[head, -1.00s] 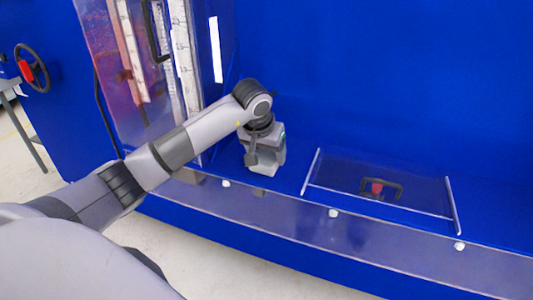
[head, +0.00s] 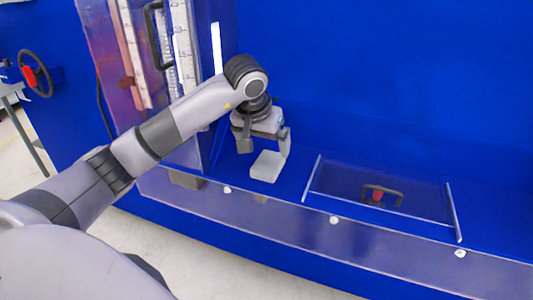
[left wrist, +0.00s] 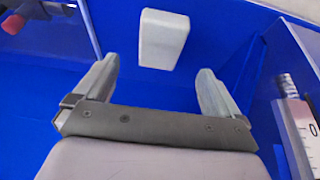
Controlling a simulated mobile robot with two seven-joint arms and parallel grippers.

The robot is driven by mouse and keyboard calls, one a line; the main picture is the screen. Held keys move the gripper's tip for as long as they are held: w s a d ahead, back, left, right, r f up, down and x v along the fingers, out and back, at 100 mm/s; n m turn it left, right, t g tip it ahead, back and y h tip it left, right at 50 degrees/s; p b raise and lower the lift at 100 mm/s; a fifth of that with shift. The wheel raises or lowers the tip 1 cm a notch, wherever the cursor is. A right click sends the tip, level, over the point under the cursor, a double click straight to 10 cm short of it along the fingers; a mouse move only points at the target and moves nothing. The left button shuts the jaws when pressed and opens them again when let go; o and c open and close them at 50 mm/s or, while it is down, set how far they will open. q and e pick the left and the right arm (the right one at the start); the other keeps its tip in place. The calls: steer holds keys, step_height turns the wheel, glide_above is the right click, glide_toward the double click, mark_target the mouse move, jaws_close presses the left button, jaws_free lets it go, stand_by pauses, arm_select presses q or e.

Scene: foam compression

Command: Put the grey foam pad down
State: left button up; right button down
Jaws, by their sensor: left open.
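The grey foam pad (head: 267,166) is a pale block resting on the blue surface in the head view. It also shows in the left wrist view (left wrist: 163,39), beyond the fingertips. My left gripper (head: 266,147) is open and empty, just above and behind the pad. In the left wrist view both fingers of my left gripper (left wrist: 158,80) are spread wide with a gap between them and the pad. My right gripper is out of view.
A clear panel with a black and red handle (head: 379,195) lies right of the pad. A clear upright door (head: 150,70) with a handle and ruler-like scales stands to the left. A clear front strip (head: 340,235) with white knobs runs along the blue ledge.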

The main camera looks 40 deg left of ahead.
arm_select(q)
steer(key=v, duration=0.4)
steer(key=s+d+f+n+g+h, duration=0.15)
steer(key=d+f+h, duration=0.25)
steer(key=d, duration=0.4)
steer(key=s+d+f+n+g+h, duration=0.1)
steer(key=s+d+f+n+h, duration=0.2)
steer(key=d, duration=0.5)
steer(key=s+d+r+n+t+h, duration=0.3)
steer(key=s+d+n+h, duration=0.2)
steer(key=d+n+h, duration=0.7)
steer(key=w+a+f+n+t+y, duration=0.1)
steer(key=a+f+n+t+y, duration=0.2)
steer(key=n, duration=0.7)
steer(key=a+f+n+t+y, duration=0.25)
steer(key=n+t, duration=0.25)
steer(key=n, duration=0.5)
steer(key=w+a+f+n+t+y, duration=0.1)
steer(key=a+n+t+y, duration=0.3)
steer(key=n, duration=0.6)
steer(key=s+a+f+n+g+y, duration=0.2)
steer(key=s+f+n, duration=0.4)
steer(key=f+n, duration=0.4)
steer(key=s+a+f+n+g+y, duration=0.2)
steer(key=s+f+n+g+y, duration=0.2)
steer(key=s+f+n, duration=0.3)
step_height(320, 180, down, 3)
steer(key=n, duration=0.3)
steer(key=shift+s+f+g, duration=0.2)
steer(key=shift+g, duration=0.15)
